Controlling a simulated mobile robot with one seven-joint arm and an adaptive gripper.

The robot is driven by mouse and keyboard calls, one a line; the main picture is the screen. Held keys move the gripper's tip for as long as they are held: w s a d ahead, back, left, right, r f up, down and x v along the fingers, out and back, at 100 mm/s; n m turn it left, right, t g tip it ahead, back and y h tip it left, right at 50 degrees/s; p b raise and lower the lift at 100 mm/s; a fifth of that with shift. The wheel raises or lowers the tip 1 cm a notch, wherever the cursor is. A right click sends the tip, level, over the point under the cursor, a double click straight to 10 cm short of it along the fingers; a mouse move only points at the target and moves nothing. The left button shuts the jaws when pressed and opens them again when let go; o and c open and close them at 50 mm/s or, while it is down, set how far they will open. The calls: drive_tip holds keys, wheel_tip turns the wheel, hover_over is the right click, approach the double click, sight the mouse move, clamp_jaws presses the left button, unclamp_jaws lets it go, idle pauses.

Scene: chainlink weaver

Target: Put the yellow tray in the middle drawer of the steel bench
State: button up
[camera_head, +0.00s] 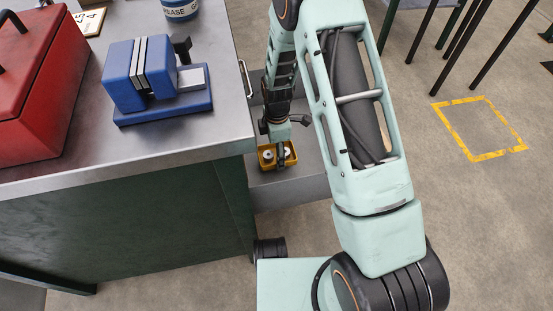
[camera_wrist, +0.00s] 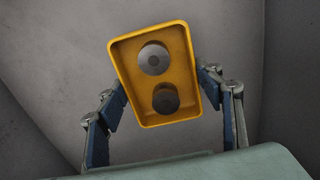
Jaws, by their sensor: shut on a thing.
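The yellow tray (camera_head: 266,164) hangs in my gripper (camera_head: 281,153), low beside the steel bench (camera_head: 180,150). In the wrist view the tray (camera_wrist: 130,70) is slightly tilted and holds two round grey pieces (camera_wrist: 154,58). The gripper's blue finger pads (camera_wrist: 163,95) close on its two sides. In the head view the tray is over or inside an open grey drawer (camera_head: 290,190) that juts from the bench's right side. I cannot tell whether the tray touches the drawer floor, nor which drawer of the stack this is.
On the bench top are a red toolbox (camera_head: 40,80), a blue vise (camera_head: 140,80) and a grease can (camera_head: 180,8). A bar handle (camera_head: 245,78) shows at the bench edge. A yellow floor square (camera_head: 480,155) lies on clear floor at right, near dark table legs (camera_head: 450,50).

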drive_tip(key=shift+f+b, duration=0.5)
drive_tip(key=shift+f, duration=1.15)
drive_tip(key=shift+f, duration=0.15)
drive_tip(key=o, duration=1.2)
drive_tip(key=shift+c, duration=0.2)
wheel_tip(320, 180, up, 12)
drive_tip(key=p, duration=0.3)
drive_tip(key=shift+p, duration=0.4)
